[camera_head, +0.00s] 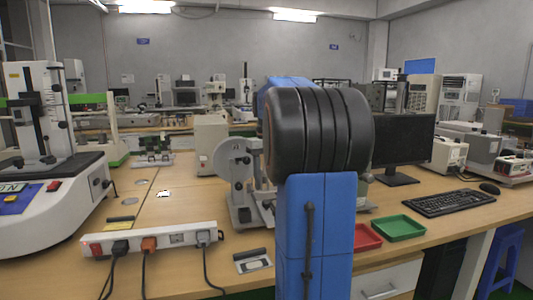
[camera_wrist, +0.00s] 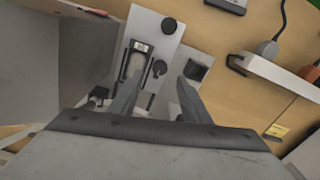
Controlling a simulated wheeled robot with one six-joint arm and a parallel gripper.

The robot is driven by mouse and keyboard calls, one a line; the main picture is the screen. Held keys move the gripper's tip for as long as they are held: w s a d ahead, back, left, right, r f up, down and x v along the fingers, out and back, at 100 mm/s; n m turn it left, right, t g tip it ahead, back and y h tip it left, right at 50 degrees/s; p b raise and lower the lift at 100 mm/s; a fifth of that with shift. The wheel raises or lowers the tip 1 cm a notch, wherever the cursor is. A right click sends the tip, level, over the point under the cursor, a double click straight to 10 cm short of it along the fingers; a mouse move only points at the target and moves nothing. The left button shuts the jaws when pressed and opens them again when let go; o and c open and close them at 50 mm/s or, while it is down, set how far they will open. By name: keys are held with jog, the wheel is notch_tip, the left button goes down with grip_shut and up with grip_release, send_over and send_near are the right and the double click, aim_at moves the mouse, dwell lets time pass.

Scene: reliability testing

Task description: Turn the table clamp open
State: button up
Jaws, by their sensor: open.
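In the wrist view, a light-grey metal fixture with black knobs (camera_wrist: 158,28) stands on the wooden table, and it looks like the table clamp. A dark U-shaped bracket and a small round black knob (camera_wrist: 159,68) show on it. My gripper (camera_wrist: 160,82) is open, its two grey fingers spread on either side of that knob, with nothing held. I cannot tell whether the fingers touch the fixture or how the clamp is turned. In the head view a grey machine with a round disc (camera_head: 236,168) stands behind my blue arm, which hides part of it and my gripper.
A white power strip (camera_head: 150,240) with plugs and cables lies at the table's front left and shows in the wrist view (camera_wrist: 275,72). A white test machine (camera_head: 45,215) stands at left. Red (camera_head: 366,238) and green trays (camera_head: 398,228), a keyboard (camera_head: 447,203) and a monitor (camera_head: 400,142) are at right.

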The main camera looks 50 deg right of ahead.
notch_tip(320, 180, up, 11)
jog(key=shift+f, duration=0.15)
dwell(0.7)
jog(key=s+a+f+n+t, duration=0.1)
jog(key=s+a+f, duration=0.15)
jog(key=a, duration=0.45)
jog(key=s+a+f, duration=0.2)
jog(key=a+f, duration=0.1)
jog(key=a, duration=0.4)
jog(key=s+a+f+n+t, duration=0.1)
jog(key=s+a+f, duration=0.15)
jog(key=a, duration=0.55)
jog(key=s+a+f+n+t, duration=0.1)
jog(key=s+a+f, duration=0.5)
jog(key=f, duration=0.3)
jog(key=s+a+f+t, duration=0.1)
jog(key=s+a+f, duration=0.5)
jog(key=f, duration=0.4)
jog(key=shift+s+a+n+t, duration=0.4)
jog(key=shift+s, duration=0.05)
jog(key=shift+r, duration=0.1)
